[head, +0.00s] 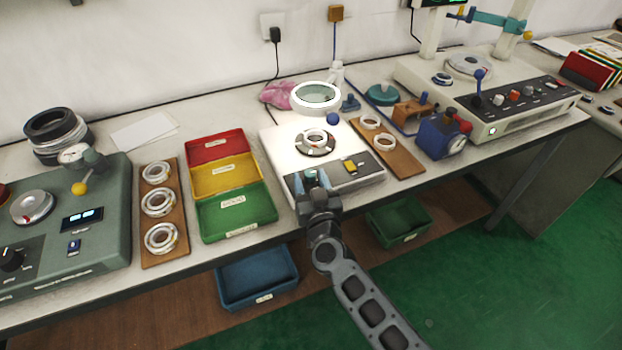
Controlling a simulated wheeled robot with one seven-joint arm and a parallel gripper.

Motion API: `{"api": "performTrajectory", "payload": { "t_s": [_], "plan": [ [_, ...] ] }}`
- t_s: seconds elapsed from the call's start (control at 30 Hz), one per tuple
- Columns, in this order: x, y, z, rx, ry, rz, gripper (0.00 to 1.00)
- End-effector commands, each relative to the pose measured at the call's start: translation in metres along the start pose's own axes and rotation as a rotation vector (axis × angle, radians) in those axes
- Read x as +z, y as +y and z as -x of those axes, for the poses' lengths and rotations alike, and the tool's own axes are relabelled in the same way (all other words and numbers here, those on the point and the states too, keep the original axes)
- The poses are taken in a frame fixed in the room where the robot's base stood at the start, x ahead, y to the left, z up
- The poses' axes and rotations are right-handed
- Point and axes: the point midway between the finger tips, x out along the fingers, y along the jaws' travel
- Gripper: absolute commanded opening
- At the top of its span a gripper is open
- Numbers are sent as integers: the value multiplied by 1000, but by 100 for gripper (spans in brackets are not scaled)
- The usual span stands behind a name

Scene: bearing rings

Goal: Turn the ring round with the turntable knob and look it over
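The inspection station (274,146) is a white box on the bench with a dark front panel. A pale bearing ring (315,137) lies on its dark round turntable (328,149), below a white-rimmed magnifier (315,96). My gripper (311,180) is at the left part of the front panel, its light-blue fingers apart. Something dark shows between the fingers; the turntable knob cannot be made out clearly, and I cannot tell whether the fingers touch it. A yellow switch (351,166) sits on the panel to the right of my gripper.
Red (215,145), yellow (226,174) and green (236,211) trays stand left of the station. Beyond them is a wooden board (148,213) with three rings. Another board (402,160) with two rings lies to the right, near a blue device (440,136). Bins sit below the bench.

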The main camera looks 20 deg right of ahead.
Motion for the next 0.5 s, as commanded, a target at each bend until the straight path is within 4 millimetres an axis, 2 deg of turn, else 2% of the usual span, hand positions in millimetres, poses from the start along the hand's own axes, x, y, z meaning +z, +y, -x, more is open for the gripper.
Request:
{"api": "performTrajectory", "payload": {
  "t_s": [0.3, 0.5],
  "plan": [
    [-2, 2, 1, 6, 4, 0, 56],
    [-3, 2, 26, 6, 3, -1, 56]
  ]
}}
